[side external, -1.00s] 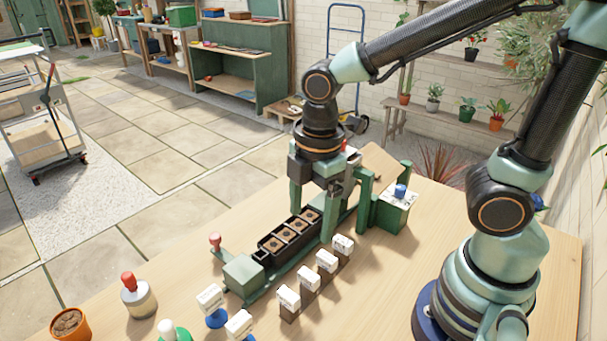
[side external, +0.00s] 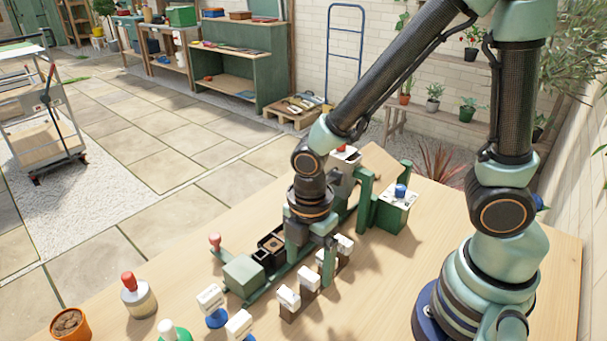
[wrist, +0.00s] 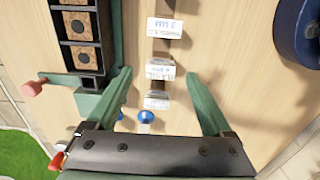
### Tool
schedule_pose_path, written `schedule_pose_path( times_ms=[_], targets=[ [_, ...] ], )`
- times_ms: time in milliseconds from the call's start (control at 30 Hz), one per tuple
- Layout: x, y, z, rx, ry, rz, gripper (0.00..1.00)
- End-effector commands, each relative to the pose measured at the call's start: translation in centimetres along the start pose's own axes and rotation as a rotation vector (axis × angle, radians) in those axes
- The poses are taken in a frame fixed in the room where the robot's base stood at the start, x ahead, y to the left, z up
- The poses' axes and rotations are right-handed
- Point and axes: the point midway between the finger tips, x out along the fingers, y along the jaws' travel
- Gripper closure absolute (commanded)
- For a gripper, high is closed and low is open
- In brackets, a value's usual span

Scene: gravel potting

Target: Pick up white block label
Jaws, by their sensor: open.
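White block labels stand on brown blocks in a row on the wooden table. In the side view, one stands near the front of the row (side external: 288,297), one just behind it (side external: 308,277), and one at the back (side external: 345,243); my gripper (side external: 312,262) partly hides that stretch of the row. In the wrist view, my gripper (wrist: 158,75) is open and empty, its fingers on either side of the row. A white label (wrist: 160,68) lies between the fingertips, another (wrist: 165,27) is above them, and a lower one (wrist: 156,99) is closer to the palm.
A dark tray (wrist: 95,80) with soil-filled cells runs along the left of the row. A green box (side external: 244,275) is at its front end. Blue-based markers (side external: 216,318) and a red-topped bottle (side external: 138,297) stand in front. A green stand (side external: 392,213) is behind.

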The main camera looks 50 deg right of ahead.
Motion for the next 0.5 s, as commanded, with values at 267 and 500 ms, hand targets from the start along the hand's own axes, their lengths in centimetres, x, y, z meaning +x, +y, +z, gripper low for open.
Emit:
schedule_pose_path(
  times_ms=[267,500],
  targets=[
    [3.0,-0.1,0.0,0.000,-0.002,-0.004,0.15],
    [3.5,0.0,-0.1,0.000,0.000,0.000,0.15]
  ],
)
